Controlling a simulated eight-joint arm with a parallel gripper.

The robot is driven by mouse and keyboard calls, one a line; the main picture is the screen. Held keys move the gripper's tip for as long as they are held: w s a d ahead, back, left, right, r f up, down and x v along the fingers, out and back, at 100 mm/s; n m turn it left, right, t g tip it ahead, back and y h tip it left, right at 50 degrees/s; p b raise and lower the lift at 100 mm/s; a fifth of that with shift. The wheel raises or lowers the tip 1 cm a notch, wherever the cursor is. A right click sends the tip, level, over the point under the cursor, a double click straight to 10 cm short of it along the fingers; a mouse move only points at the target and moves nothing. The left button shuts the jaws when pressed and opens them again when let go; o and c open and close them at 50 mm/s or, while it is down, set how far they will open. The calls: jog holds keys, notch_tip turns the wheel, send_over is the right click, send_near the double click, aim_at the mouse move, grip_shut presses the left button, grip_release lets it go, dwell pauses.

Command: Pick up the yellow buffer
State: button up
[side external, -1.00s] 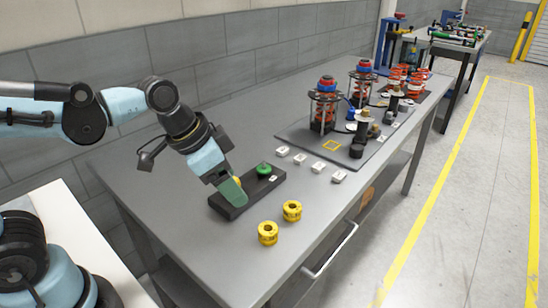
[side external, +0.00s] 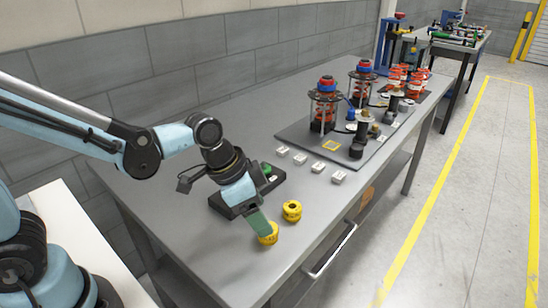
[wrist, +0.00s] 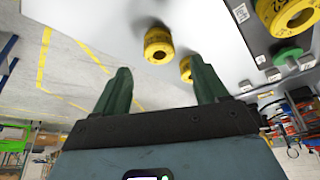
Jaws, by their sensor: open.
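Two yellow buffers, ring-shaped with a centre hole, stand on the grey table near its front edge. My gripper (side external: 262,228) is at the nearer buffer (side external: 268,239) and partly hides it. The other buffer (side external: 292,210) stands to its right, apart from the gripper. In the wrist view my gripper (wrist: 160,65) is open with green fingers, and one buffer (wrist: 158,46) shows ahead of the gap between the tips. A second buffer (wrist: 186,69) is partly hidden by the right finger. A third yellow buffer (wrist: 292,14) shows at the top right. I cannot tell whether a finger touches a buffer.
Several small white blocks (side external: 339,177) line the table to the right. A dark plate (side external: 292,133) bears spring assemblies (side external: 323,105). The table's front edge is close to the buffers.

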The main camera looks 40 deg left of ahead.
aim_at(272, 239)
jog(key=shift+x, duration=2.6)
jog(key=shift+s+a+f, duration=0.1)
jog(key=shift+s, duration=0.1)
jog(key=c, duration=1.2)
